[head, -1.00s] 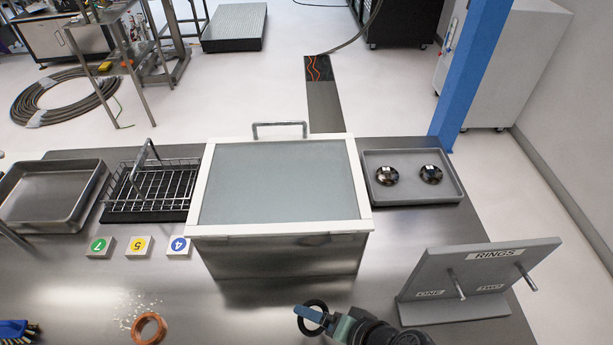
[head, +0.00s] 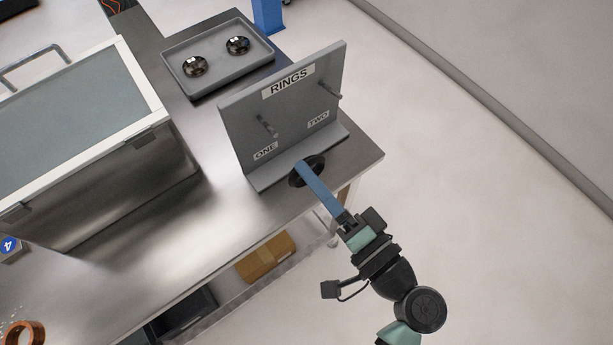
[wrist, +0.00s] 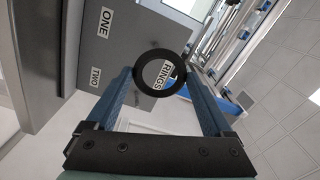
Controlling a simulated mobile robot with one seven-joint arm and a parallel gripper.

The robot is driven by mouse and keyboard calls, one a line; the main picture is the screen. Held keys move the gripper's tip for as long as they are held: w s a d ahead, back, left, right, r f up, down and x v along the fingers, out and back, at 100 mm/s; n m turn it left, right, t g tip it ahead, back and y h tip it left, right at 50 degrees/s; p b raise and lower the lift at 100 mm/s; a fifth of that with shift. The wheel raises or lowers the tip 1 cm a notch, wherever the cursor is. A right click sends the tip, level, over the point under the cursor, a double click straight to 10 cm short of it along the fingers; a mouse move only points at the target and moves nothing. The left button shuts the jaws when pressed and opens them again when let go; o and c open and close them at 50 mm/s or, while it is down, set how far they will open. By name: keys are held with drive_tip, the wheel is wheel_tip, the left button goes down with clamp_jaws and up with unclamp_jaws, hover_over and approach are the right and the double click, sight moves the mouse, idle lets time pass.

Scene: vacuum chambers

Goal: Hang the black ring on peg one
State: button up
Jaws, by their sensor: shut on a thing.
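The black ring (head: 294,179) is held between the blue fingertips of my gripper (head: 304,170), in front of the grey ring stand's (head: 240,112) lower edge. In the wrist view the ring (wrist: 160,53) is gripped at its sides, its hole facing the camera, with the RINGS label (wrist: 159,74) showing through it. Peg one (head: 267,126), a bare metal rod above the ONE label (head: 265,151), is up and left of the ring in the head view. Peg two (head: 330,91) is also bare.
A grey tray (head: 186,91) with two shiny round parts stands behind the stand. A large lidded metal box (head: 120,180) is at the left. The table's front edge (head: 270,235) runs below the stand. A copper-coloured ring (head: 22,333) lies at the lower left.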

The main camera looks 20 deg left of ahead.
sight(269, 131)
drive_tip(key=shift+f+x, duration=0.2)
drive_tip(key=shift+x, duration=2.6)
drive_tip(key=shift+f+x, duration=0.2)
drive_tip(key=shift+x, duration=2.55)
drive_tip(key=shift+f+b, duration=0.35)
drive_tip(key=shift+b, duration=0.15)
drive_tip(key=o, duration=1.1)
drive_tip(key=shift+s, duration=0.1)
drive_tip(key=shift+v, duration=4.9)
